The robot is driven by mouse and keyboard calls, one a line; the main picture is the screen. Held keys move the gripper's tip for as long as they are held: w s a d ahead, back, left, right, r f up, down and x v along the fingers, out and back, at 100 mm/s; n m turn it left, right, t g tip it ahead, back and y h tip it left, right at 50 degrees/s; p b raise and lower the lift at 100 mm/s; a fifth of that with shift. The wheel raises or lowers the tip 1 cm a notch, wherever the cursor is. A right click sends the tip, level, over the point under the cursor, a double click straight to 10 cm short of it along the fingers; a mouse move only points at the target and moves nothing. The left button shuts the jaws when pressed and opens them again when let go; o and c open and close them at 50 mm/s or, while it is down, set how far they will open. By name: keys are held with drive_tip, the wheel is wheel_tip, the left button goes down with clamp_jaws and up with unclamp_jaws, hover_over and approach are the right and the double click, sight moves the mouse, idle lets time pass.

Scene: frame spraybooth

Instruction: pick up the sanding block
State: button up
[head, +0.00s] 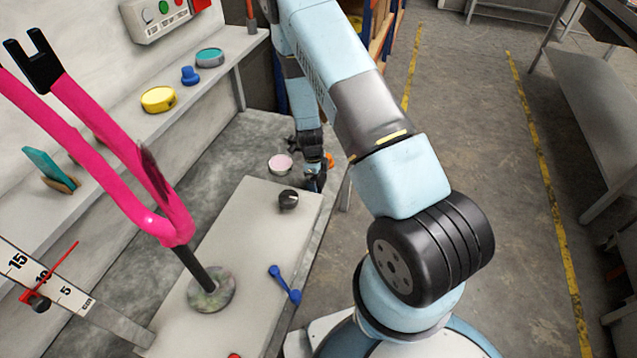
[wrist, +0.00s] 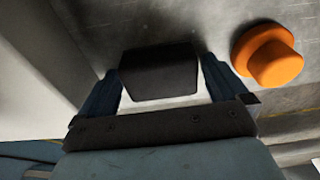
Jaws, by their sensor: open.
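In the wrist view a dark, box-shaped block (wrist: 158,74), which looks like the sanding block, sits between the two blue fingers of my gripper (wrist: 160,84). The fingers are apart, one on each side of it; whether either touches it I cannot tell. In the head view my gripper (head: 316,180) is low at the far right end of the bench, and the block there is hidden or too small to make out.
An orange knob-shaped piece (wrist: 272,56) lies right of my gripper. A pink-white disc (head: 280,163) and a black knob (head: 288,199) are nearby. A pink frame (head: 150,190) stands on a post. A blue piece (head: 285,284) lies on the light board (head: 250,240). The shelf holds a yellow tin (head: 158,99).

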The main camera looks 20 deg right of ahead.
drive_tip(key=c, duration=0.9)
drive_tip(key=shift+r, duration=0.2)
drive_tip(key=shift+r, duration=0.3)
wheel_tip(320, 180, up, 2)
drive_tip(key=shift+r, duration=0.15)
drive_tip(key=s+r, duration=0.3)
drive_tip(key=s, duration=0.1)
drive_tip(key=s+r, duration=0.3)
drive_tip(key=s, duration=0.2)
drive_tip(key=s+r, duration=0.3)
drive_tip(key=s, duration=0.2)
drive_tip(key=shift+a+r, duration=0.2)
drive_tip(key=shift+r, duration=0.2)
